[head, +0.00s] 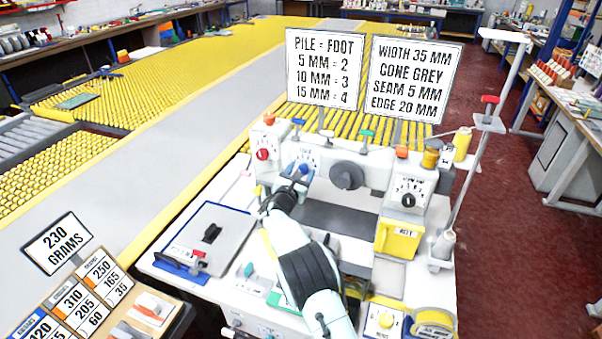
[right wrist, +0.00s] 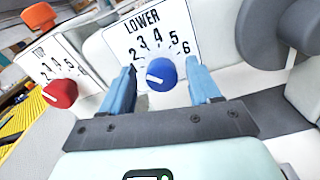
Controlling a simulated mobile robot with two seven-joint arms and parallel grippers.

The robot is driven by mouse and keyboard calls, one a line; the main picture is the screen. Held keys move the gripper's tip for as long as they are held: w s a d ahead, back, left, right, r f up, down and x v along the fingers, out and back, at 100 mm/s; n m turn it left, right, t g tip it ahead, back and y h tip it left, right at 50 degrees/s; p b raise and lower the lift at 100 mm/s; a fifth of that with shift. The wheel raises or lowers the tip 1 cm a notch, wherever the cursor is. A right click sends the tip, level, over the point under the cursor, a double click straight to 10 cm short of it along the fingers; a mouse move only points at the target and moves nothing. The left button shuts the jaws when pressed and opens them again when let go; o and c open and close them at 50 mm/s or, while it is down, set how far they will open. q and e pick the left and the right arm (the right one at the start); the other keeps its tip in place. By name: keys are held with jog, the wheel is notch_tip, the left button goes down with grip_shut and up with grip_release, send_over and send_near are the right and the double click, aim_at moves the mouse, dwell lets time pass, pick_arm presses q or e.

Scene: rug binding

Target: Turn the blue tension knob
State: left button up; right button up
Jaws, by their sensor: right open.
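The blue tension knob (right wrist: 161,74) sits on a white dial plate (right wrist: 150,32) marked LOWER, with numbers 2 to 6 readable. A white mark lies on the knob's left part; the number it points to is not clear. My right gripper (right wrist: 161,80) is open, with one blue finger left of the knob and one right of it. A gap shows on both sides, and I cannot tell any contact. In the head view the blue knob (head: 304,169) shows just beyond my right gripper (head: 291,183). My left gripper is not in view.
A red knob (right wrist: 60,93) on a plate marked TOP is left of the blue one. A large dark handwheel (head: 346,175) is to the right. Two signs (head: 325,67) stand behind the machine. A grey plate (head: 211,235) with a black knob lies left of my arm.

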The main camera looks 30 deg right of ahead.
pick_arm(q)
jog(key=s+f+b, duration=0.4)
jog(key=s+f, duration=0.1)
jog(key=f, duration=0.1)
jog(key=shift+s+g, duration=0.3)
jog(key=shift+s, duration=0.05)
pick_arm(e)
jog(key=v, duration=1.3)
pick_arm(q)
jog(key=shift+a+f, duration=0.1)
pick_arm(e)
jog(key=shift+s+a+f, duration=0.1)
jog(key=shift+f, duration=0.05)
